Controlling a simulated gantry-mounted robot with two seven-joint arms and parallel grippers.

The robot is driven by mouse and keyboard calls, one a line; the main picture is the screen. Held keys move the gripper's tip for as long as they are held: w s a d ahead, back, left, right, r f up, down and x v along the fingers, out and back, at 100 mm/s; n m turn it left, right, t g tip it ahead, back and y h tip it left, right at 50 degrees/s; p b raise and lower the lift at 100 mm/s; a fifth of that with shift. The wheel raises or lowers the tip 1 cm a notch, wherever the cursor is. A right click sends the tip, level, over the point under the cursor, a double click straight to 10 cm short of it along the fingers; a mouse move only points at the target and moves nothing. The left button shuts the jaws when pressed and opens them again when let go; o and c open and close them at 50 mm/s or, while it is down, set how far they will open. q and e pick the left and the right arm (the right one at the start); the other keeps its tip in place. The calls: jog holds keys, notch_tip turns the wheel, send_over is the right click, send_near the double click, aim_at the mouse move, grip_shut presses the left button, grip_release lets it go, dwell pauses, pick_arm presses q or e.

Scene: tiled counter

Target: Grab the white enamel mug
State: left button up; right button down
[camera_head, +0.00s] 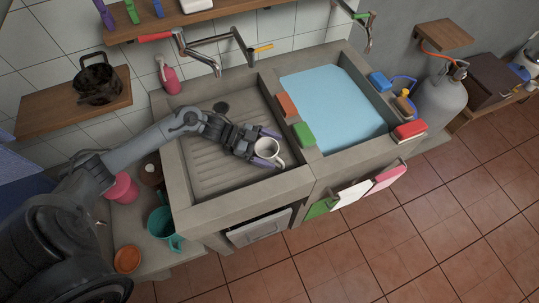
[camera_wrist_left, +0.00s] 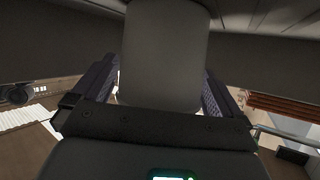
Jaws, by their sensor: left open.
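The white enamel mug (camera_head: 267,148) sits in the drying-side basin of the counter, near its front right corner, with its handle toward the front right. My left gripper (camera_head: 264,147) reaches in from the left, open, with its purple-tipped fingers on either side of the mug. In the left wrist view the mug (camera_wrist_left: 165,55) is a large shaded grey shape between the two fingers of the gripper (camera_wrist_left: 160,88). I cannot tell whether the fingers touch it. My right gripper is in neither view.
The ribbed basin (camera_head: 210,165) has raised concrete rims. A water-filled basin (camera_head: 330,105) lies to the right, with an orange sponge (camera_head: 287,104) and green sponge (camera_head: 304,134) on the divider. Taps (camera_head: 215,50) hang above. A teal mug (camera_head: 163,225) stands at the lower left.

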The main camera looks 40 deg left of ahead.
pick_arm(q)
jog(key=c, duration=1)
jog(key=shift+r, duration=0.1)
